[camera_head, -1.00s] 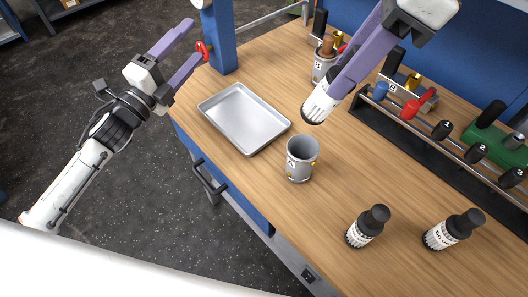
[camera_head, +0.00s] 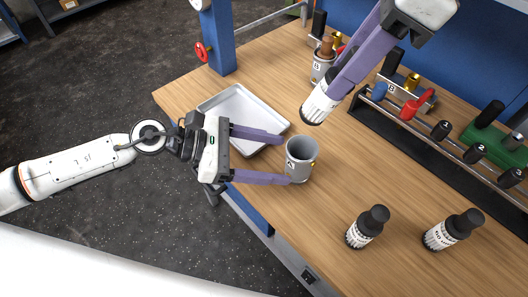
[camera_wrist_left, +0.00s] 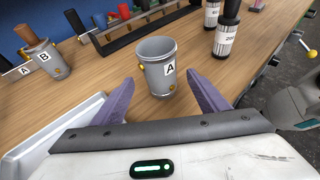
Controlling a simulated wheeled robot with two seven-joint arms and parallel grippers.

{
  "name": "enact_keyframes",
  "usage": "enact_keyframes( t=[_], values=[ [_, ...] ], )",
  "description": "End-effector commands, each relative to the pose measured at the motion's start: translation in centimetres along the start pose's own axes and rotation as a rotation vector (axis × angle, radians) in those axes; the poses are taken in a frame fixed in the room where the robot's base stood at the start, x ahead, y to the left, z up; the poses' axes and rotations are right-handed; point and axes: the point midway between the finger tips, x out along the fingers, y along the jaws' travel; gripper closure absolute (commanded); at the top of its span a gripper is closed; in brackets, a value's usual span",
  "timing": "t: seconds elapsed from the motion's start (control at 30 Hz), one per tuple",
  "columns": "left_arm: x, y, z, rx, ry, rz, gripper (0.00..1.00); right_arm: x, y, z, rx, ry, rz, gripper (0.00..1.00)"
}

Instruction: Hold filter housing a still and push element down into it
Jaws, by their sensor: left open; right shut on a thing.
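Filter housing A (camera_head: 301,160) is a grey open-topped cup standing upright on the bench. It also shows in the left wrist view (camera_wrist_left: 157,70) with its "A" label and an empty-looking mouth. My left gripper (camera_head: 288,160) is open, its purple fingers reaching toward the housing from the left, one on either side of its near side; I cannot tell whether they touch it. My right gripper (camera_head: 326,92) is shut on the white ribbed element (camera_head: 318,104), which has a dark lower end. It holds the element above the bench, up and right of the housing.
A metal tray (camera_head: 222,99) lies left of the housing, under the left fingers. Housing B (camera_head: 322,68) stands behind the element. Two dark-capped bottles (camera_head: 367,227) (camera_head: 453,230) stand at the front right. A tool rack (camera_head: 440,135) runs along the back.

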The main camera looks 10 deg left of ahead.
Motion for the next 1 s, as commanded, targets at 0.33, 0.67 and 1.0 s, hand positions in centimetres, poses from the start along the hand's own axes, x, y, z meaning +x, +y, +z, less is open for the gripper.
enact_keyframes(
  t=[0.33, 0.67, 1.0],
  values=[
    [6.8, 0.0, 0.2, -0.001, -0.005, -0.001, 0.32, 0.0, 0.0, 0.0, 0.0, -0.001, 0.0, 1.0],
    [9.9, 0.0, 0.2, -0.002, -0.003, 0.0, 0.32, 0.0, 0.0, 0.0, 0.0, -0.001, 0.0, 1.0],
    [10.1, 0.0, 0.1, -0.003, -0.003, 0.0, 0.39, 0.0, 0.0, 0.0, 0.0, -0.001, 0.0, 1.0]
  ],
)
